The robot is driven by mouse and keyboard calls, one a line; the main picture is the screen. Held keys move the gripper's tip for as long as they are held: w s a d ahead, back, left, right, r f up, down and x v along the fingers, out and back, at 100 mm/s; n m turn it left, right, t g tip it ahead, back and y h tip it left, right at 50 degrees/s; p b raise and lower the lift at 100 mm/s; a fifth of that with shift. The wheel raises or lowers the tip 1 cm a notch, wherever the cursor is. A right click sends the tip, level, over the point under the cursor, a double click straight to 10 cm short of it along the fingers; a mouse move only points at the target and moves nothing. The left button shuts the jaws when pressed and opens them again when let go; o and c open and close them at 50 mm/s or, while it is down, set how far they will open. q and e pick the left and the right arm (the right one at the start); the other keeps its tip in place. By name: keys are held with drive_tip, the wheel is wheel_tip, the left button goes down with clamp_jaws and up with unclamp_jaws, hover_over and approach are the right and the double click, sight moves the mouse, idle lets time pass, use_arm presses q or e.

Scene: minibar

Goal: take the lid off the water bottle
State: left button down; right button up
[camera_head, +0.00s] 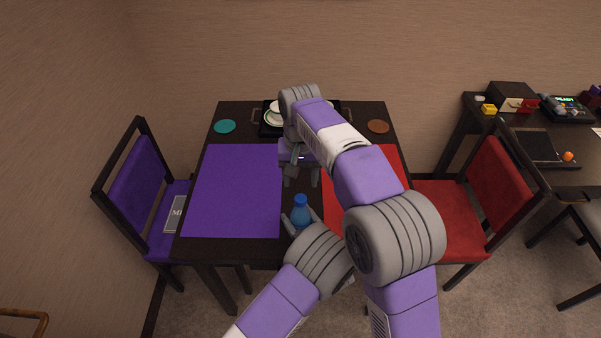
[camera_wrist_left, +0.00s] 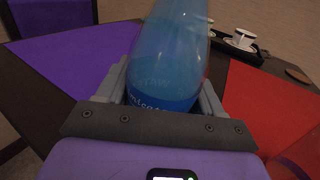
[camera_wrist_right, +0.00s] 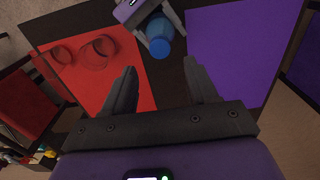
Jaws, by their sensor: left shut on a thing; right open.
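The blue water bottle (camera_head: 301,215) stands near the front edge of the dark table, between the two mats. Its darker blue lid (camera_head: 301,199) is on top. My left gripper (camera_head: 301,221) is shut on the bottle's body, a finger on each side; the left wrist view shows the blue bottle (camera_wrist_left: 172,60) between them. My right gripper (camera_head: 301,181) is open and empty, fingers pointing down, above and behind the bottle in the head view. In the right wrist view the lid (camera_wrist_right: 160,47) shows just beyond the open fingertips, apart from them.
A purple mat (camera_head: 235,190) lies left and a red mat (camera_head: 390,161) right. See-through round items (camera_wrist_right: 103,46) stand on the red mat. A tray (camera_head: 266,130) with cups is at the back. Coasters (camera_head: 225,127) lie near it. Chairs flank the table.

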sight(301, 198)
wheel_tip(301, 198, down, 7)
drive_tip(key=shift+r, duration=0.1)
drive_tip(key=shift+c, duration=0.3)
clamp_jaws()
drive_tip(key=shift+d, duration=0.1)
drive_tip(key=shift+n, duration=0.4)
drive_tip(key=shift+r, duration=0.15)
idle(0.6)
drive_tip(key=shift+r, duration=0.9)
